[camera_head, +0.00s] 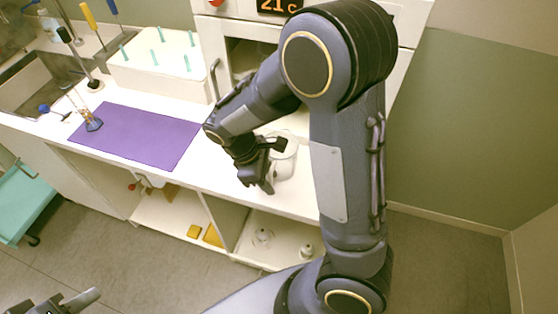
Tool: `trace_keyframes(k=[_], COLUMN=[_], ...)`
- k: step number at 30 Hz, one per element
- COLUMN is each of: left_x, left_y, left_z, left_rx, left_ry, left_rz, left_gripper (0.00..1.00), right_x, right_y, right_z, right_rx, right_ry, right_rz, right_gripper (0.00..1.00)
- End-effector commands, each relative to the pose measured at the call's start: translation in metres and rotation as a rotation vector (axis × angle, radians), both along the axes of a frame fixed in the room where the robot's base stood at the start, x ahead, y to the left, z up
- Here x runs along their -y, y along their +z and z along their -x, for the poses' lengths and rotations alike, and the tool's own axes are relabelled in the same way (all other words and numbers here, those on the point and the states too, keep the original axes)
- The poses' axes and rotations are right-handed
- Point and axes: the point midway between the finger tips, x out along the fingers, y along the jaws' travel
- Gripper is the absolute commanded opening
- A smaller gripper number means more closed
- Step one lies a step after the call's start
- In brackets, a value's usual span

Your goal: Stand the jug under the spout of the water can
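A pale, translucent jug-like vessel (286,162) stands on the white counter, right of the purple mat. My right gripper (264,178) points down at its left front side, touching or very close to it. Whether its fingers are closed on the vessel cannot be told. My arm hides part of the area behind. A white container with a red, tap-like part (133,186) shows under the counter's front edge at left; it may be the water can, but it is too small to be sure. My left gripper (68,303) is partly in view at the bottom left, away from everything.
The purple mat (150,140) lies on the counter, with a small blue-based item (92,124) at its left. A white box with green pegs (158,72) stands behind. Yellow blocks (212,236) and small white items (263,236) sit on lower shelves. A teal cart (20,205) is at left.

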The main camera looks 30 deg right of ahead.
Motion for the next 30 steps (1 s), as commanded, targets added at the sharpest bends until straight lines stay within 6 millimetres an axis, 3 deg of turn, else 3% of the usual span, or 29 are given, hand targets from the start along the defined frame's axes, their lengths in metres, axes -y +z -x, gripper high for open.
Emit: trace_keyframes(k=[3,11,24,30], left_x=[0.0,0.0,0.0,0.0], left_y=[0.0,0.0,0.0,0.0], left_z=[0.0,0.0,0.0,0.0], left_rx=[0.0,0.0,0.0,0.0], left_ry=[0.0,0.0,0.0,0.0], left_rz=[0.0,0.0,0.0,0.0], left_gripper=[0.36,0.36,0.36,0.36], right_x=[0.0,0.0,0.0,-0.001], right_y=[0.0,0.001,0.002,0.018], right_z=[0.0,0.0,0.0,-0.001], right_rx=[0.0,0.0,0.001,0.005], right_ry=[0.0,0.0,0.0,0.001], right_rz=[0.0,0.0,0.0,-0.003], right_gripper=[0.34,0.0,0.0,0.0])
